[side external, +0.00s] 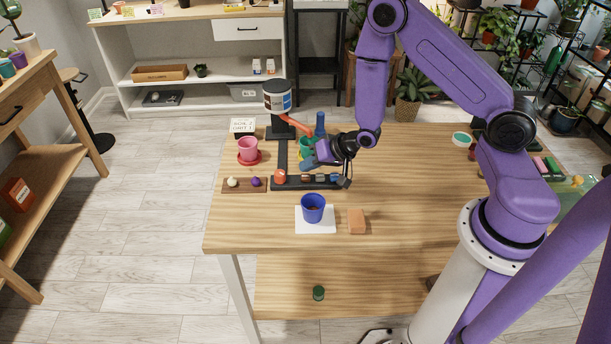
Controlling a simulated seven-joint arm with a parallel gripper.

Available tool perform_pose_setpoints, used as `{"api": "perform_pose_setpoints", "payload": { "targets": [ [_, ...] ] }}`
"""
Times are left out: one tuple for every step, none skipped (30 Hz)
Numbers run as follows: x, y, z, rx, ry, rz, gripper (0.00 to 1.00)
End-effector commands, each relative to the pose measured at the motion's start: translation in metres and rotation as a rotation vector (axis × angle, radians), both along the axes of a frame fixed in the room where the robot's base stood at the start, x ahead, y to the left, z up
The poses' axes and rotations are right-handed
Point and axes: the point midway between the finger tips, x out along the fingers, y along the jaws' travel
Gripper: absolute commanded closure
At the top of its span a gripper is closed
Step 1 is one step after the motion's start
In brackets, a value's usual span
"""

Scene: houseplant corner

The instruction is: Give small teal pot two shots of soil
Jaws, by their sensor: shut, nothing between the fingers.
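A teal-green pot (304,146) stands on the table, partly hidden behind my gripper (312,160). My gripper is shut with nothing in it, low over the table and just in front of the pot in this view. I cannot tell whether they touch. A soil dispenser (278,98), a pale and dark canister with an orange-red lever (295,124), stands behind and left of the pot. The soil level inside the teal pot is hidden.
A pink pot (247,146) on a red saucer stands left. In front are a dark rail (292,185) with small knobs, a tray (230,187) with two balls, a blue pot (313,211) on a white mat, and an orange-brown block (356,221). The table's right middle is clear.

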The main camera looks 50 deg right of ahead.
Motion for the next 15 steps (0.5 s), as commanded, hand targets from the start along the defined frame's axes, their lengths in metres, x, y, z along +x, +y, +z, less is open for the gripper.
{"api": "perform_pose_setpoints", "payload": {
  "targets": [
    [-0.0001, 0.0000, -0.0003, 0.000, 0.000, 0.000, 1.00],
    [0.0000, 0.0000, -0.0008, 0.000, 0.000, 0.000, 1.00],
    [-0.0001, 0.0000, -0.0017, 0.000, 0.000, 0.000, 1.00],
    [-0.0001, 0.0000, -0.0024, 0.000, 0.001, 0.000, 1.00],
    [-0.0002, -0.0001, -0.0034, 0.000, 0.001, 0.000, 1.00],
    [-0.0002, -0.0001, -0.0048, 0.000, 0.001, 0.000, 1.00],
    [-0.0002, 0.0001, -0.0058, 0.000, 0.001, 0.000, 1.00],
    [-0.0002, 0.0002, -0.0067, 0.000, 0.001, 0.000, 1.00],
    [-0.0002, 0.0003, -0.0077, 0.000, 0.001, 0.000, 1.00],
    [-0.0001, 0.0003, -0.0084, 0.000, 0.001, 0.001, 1.00],
    [-0.0002, 0.0003, -0.0087, 0.000, 0.001, 0.001, 1.00],
    [-0.0002, 0.0002, -0.0088, 0.000, 0.001, 0.001, 1.00],
    [-0.0001, 0.0003, -0.0087, 0.000, 0.001, 0.001, 1.00],
    [0.0000, 0.0002, -0.0087, 0.000, 0.000, 0.000, 1.00],
    [-0.0001, 0.0002, -0.0086, 0.000, 0.000, 0.000, 1.00]
  ]
}}
